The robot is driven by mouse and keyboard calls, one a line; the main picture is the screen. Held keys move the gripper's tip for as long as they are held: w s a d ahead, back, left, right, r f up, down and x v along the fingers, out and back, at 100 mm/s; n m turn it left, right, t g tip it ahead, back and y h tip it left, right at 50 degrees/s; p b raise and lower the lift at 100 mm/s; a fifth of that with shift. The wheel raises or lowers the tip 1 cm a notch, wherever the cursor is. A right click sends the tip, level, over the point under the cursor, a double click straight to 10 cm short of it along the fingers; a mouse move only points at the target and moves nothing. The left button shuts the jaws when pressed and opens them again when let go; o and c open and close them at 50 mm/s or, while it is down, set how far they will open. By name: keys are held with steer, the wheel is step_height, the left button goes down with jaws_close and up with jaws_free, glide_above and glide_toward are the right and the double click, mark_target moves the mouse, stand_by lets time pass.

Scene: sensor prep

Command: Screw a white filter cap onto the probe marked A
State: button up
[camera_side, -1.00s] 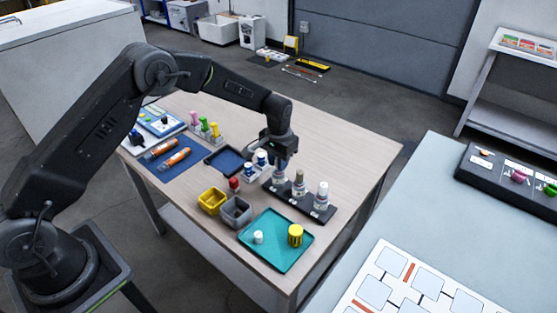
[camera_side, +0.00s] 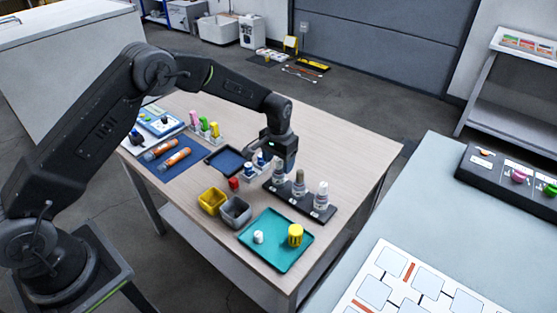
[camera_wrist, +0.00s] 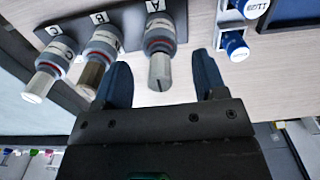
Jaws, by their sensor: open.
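Probe A (camera_wrist: 160,38) stands in a dark rack, with a grey top (camera_wrist: 160,72) that has a dark mark on its end. My gripper (camera_wrist: 163,82) is open and empty; in the wrist view its fingers appear either side of probe A's top, apart from it. In the side view my gripper (camera_side: 286,164) hangs just above and beside probe A (camera_side: 278,178). Probe B (camera_wrist: 100,50) has a beige top and probe C (camera_wrist: 50,65) a white one. A small white cap (camera_side: 258,237) stands in the teal tray (camera_side: 268,255).
A yellow ribbed cap (camera_side: 295,235) shares the tray. Blue-capped vials (camera_wrist: 234,45) stand close beside probe A.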

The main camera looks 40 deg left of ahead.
steer(key=shift+r, duration=0.65)
steer(key=shift+r, duration=2.95)
steer(key=shift+r, duration=0.1)
